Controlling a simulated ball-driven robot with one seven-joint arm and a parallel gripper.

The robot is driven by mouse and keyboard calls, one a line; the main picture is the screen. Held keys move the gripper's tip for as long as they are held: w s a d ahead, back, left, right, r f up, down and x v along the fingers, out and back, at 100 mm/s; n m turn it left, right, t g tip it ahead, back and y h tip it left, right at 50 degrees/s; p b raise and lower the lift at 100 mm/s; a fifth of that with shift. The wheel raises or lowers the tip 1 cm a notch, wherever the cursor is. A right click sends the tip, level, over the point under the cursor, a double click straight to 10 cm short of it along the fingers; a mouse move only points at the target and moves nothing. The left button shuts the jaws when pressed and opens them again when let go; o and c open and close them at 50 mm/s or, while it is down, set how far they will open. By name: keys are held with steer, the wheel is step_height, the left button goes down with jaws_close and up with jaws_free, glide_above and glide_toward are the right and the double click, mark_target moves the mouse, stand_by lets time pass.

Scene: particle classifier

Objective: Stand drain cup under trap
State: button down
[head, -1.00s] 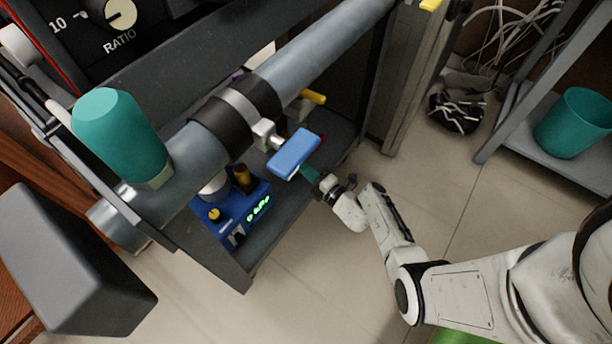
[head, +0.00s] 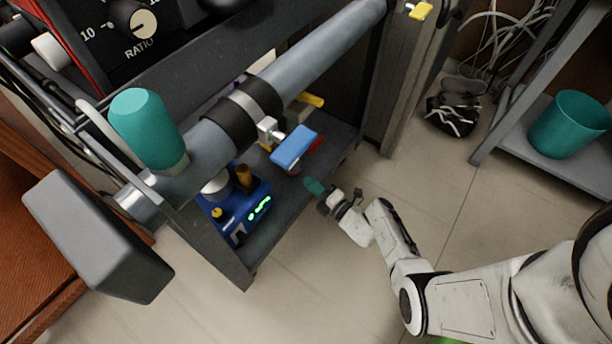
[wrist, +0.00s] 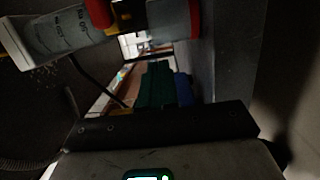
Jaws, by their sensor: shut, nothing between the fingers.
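My gripper (head: 314,187) is shut and empty, its teal fingertips at the open front of the dark frame. In the head view it is just below and right of a blue lever handle (head: 294,147), apart from it. Its dark teal fingers (wrist: 157,85) show in the wrist view. A pale graduated vessel (wrist: 62,38) with a red part beside it lies at an angle across the wrist view's upper left. I cannot tell whether it is the drain cup or part of the trap. A red part (head: 316,146) shows behind the blue handle; much there is hidden.
A grey pipe (head: 325,50) crosses above, carrying a teal canister (head: 145,130). A blue box with green lights (head: 240,212) stands on the dark lower shelf (head: 285,225). A teal bin (head: 570,125) stands on a rack at right. The floor (head: 440,190) between is clear.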

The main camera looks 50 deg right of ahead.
steer(key=s+a+p, duration=0.1)
steer(key=s, duration=0.6)
steer(key=shift+s+p, duration=0.15)
steer(key=shift+p, duration=0.2)
steer(key=c, duration=1.8)
jaws_free()
steer(key=shift+a+r, duration=0.1)
